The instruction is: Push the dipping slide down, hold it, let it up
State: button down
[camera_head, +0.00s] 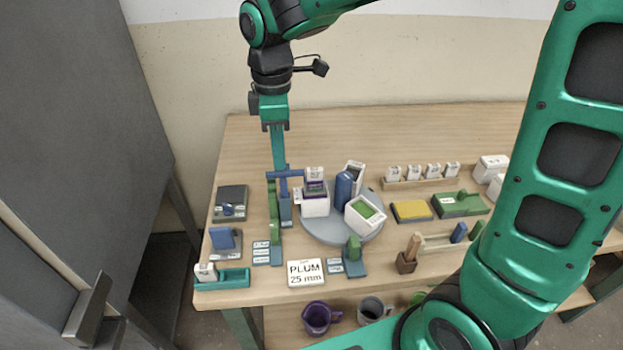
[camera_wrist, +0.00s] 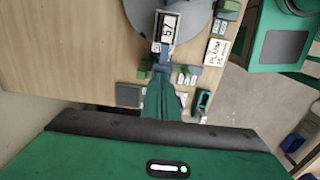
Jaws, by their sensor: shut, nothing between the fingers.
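The dipping slide is a post stand with a blue crossbar (camera_head: 291,173) over a blue upright (camera_head: 285,207), at the left of the round turntable. A white labelled test tile (camera_head: 314,173) hangs at the bar's right end, over or partly in a white bucket (camera_head: 316,207) with purple glaze. The tile also shows in the wrist view (camera_wrist: 168,29). My gripper (camera_head: 278,167) is shut and empty, pointing down at the crossbar's left end. In the wrist view, its green fingers (camera_wrist: 162,82) reach the blue slide part; I cannot tell if they touch.
The grey turntable (camera_head: 330,236) also carries a tilted white bucket with green glaze (camera_head: 365,214) and a blue piece (camera_head: 343,188). A card (camera_head: 305,272) reads "PLUM 25 mm". Small tiles stand in a rack (camera_head: 423,178) behind. Purple and grey mugs (camera_head: 318,317) sit below the front edge.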

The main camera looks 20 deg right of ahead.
jog(key=shift+r, duration=2.5)
jog(key=s+d+f+m, duration=0.1)
jog(key=s+d+m, duration=0.45)
jog(key=d, duration=0.55)
jog(key=s+d+f+m, duration=0.2)
jog(key=s+d+m, duration=0.2)
jog(key=d+m, duration=0.5)
jog(key=s+d+f+m, duration=0.2)
jog(key=s+d+m, duration=0.2)
jog(key=s+d, duration=0.1)
jog(key=s+d+f+m, duration=0.3)
jog(key=s+d, duration=0.2)
jog(key=s, duration=0.3)
jog(key=shift+s+m, duration=0.3)
jog(key=shift+m, duration=0.05)
jog(key=shift+d, duration=0.1)
